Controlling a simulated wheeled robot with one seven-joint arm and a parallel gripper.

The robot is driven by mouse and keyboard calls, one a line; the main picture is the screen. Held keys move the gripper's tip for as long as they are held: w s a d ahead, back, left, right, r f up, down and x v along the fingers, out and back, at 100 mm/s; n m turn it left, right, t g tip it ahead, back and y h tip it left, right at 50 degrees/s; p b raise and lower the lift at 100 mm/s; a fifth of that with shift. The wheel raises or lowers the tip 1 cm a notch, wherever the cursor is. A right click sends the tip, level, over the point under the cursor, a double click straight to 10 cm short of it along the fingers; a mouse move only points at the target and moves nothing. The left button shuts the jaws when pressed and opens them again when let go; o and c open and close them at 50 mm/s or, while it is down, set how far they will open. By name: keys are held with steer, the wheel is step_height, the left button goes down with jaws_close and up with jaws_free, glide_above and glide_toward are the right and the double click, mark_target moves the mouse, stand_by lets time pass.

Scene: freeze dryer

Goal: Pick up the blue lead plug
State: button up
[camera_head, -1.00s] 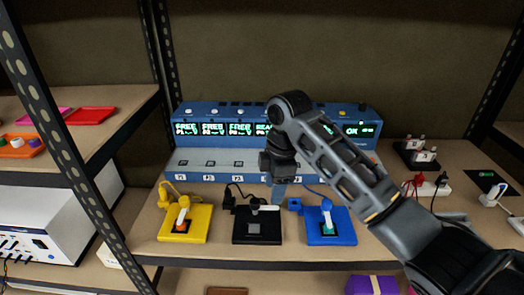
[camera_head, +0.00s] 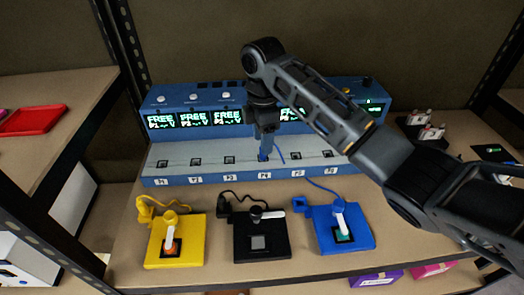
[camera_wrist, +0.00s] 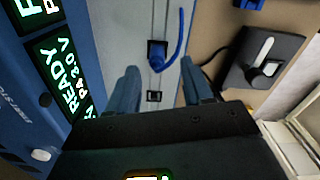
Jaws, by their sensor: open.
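The blue lead plug (camera_wrist: 156,60) stands in a square port on the grey port strip of the console in the wrist view. Its blue cord (camera_wrist: 183,38) curves away beside it. My gripper (camera_wrist: 160,72) is open, with one finger on each side, and the plug shows between and just beyond the fingertips. I cannot tell whether either finger touches it. In the head view my gripper (camera_head: 264,151) points down over the port strip behind label P4. It hides the plug there, and a bit of blue cord (camera_head: 280,153) shows to its right.
Yellow (camera_head: 174,242), black (camera_head: 260,240) and blue (camera_head: 343,229) switch blocks stand in front of the console (camera_head: 200,170). An empty port (camera_wrist: 153,96) lies close to the plug. Displays (camera_wrist: 65,75) rise behind the strip. Shelf posts flank the bench.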

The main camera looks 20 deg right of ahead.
steer(key=f, duration=0.4)
steer(key=shift+w+d+f+p, duration=0.1)
steer(key=shift+w+f+p, duration=0.1)
steer(key=shift+f+p, duration=0.15)
steer(key=shift+c, duration=0.3)
jaws_close()
